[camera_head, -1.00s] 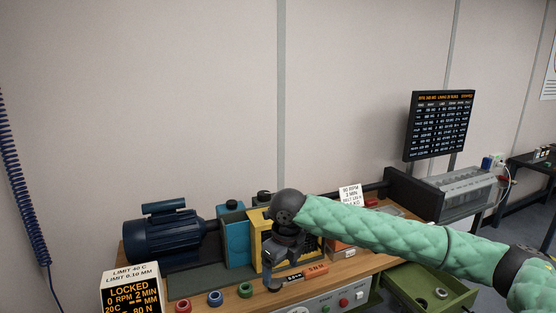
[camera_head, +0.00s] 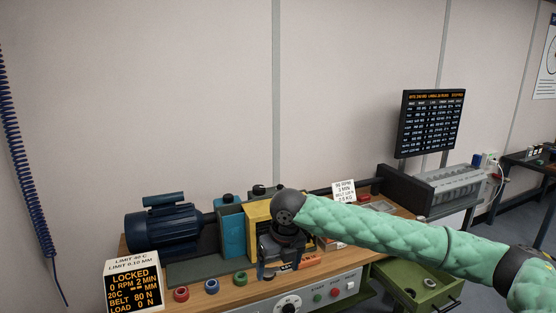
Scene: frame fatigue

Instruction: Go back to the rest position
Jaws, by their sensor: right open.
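My right arm in its green quilted sleeve reaches in from the right. My right gripper (camera_head: 277,268) points down over the front of the bench, in front of the yellow frame (camera_head: 256,213) of the test machine. Its jaws are open, and I see nothing held between them. Part of the yellow frame and the orange-labelled items behind are hidden by the gripper. My left gripper is not in view.
The wooden bench (camera_head: 215,291) carries a blue motor (camera_head: 163,229), several coloured rings including a red one (camera_head: 181,294), and a display box (camera_head: 133,286). A green drawer (camera_head: 425,288) stands open at right. A wall screen (camera_head: 431,123) hangs behind.

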